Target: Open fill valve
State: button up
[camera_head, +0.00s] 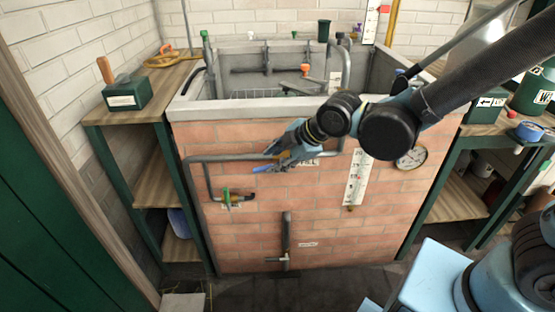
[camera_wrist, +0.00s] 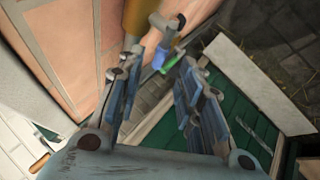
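A valve with a green handle and brass-coloured body (camera_head: 228,203) sits on a grey pipe at the left of the brick front. I cannot read a name on it. A small green and blue part on a grey fitting shows beyond the fingers in the wrist view (camera_wrist: 164,58); it may be this valve. My gripper (camera_head: 262,166) is in front of the brick, above and right of the green-handled valve and apart from it. Its fingers stand apart and empty in the wrist view (camera_wrist: 160,90). An orange-brown part (camera_head: 283,150) beside the gripper is mostly hidden, as is a white label (camera_head: 308,162).
A brick tank with a pale rim (camera_head: 200,110) fills the middle. A drain pipe (camera_head: 286,235), a white scale (camera_head: 356,178) and a round gauge (camera_head: 411,156) are on its front. Shelves stand left (camera_head: 150,160) and right (camera_head: 470,200). The floor before the tank is mostly clear.

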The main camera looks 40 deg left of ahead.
jog(key=c, duration=0.3)
jog(key=m+t+h, duration=0.2)
jog(key=m+h, duration=0.1)
jog(key=h, duration=0.3)
send_near(269, 166)
jog(key=x, duration=0.9)
jog(key=shift+w+a+f, duration=0.1)
jog(key=shift+w+f, duration=0.05)
dwell(0.4)
grip_shut()
